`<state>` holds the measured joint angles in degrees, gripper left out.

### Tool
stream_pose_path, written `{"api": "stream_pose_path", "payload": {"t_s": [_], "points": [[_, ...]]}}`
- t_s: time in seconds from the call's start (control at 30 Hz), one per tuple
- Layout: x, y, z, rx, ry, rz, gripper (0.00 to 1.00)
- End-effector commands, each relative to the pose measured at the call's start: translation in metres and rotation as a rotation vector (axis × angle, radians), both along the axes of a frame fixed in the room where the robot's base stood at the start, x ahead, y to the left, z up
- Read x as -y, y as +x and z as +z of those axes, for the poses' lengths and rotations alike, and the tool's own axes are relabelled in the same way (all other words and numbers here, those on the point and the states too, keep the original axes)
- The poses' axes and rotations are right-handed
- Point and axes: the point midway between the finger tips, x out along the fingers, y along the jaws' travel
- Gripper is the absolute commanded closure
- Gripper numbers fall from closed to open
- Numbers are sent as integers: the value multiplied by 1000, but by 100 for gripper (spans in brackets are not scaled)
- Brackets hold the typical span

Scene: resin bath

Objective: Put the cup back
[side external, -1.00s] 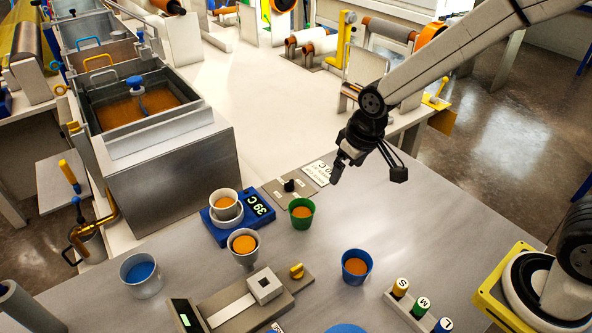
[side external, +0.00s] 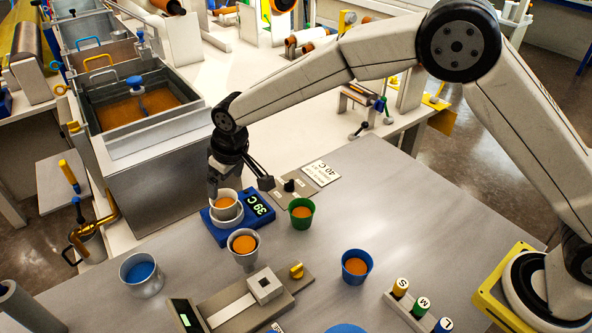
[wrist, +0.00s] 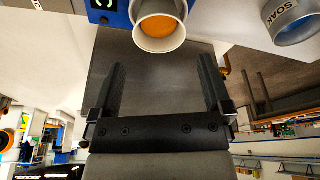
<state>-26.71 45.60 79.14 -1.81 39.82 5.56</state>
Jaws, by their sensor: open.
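A white cup (side external: 224,199) of orange liquid stands upright in a white ring on the blue heater (side external: 262,205), whose display reads 39 C. My gripper (side external: 213,191) is just above and beside this cup's rim, on its far left side. In the wrist view my gripper (wrist: 160,72) is open and nothing is between its fingers. The white cup (wrist: 160,45) lies just beyond the fingertips there, roughly centred between them. The side view does not show clearly whether a finger touches the rim.
Near the heater stand a pale cup (side external: 243,256) and a green cup (side external: 301,219). A blue cup (side external: 356,274) is farther right, and a metal cup (side external: 142,285) with blue contents is at left.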

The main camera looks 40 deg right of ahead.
Motion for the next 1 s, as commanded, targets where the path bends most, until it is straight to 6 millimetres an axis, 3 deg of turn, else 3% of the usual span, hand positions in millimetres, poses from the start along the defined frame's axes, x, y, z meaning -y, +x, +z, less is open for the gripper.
{"api": "stream_pose_path", "payload": {"t_s": [1.0], "points": [[-4,11,-39,0,0,1,0]]}}
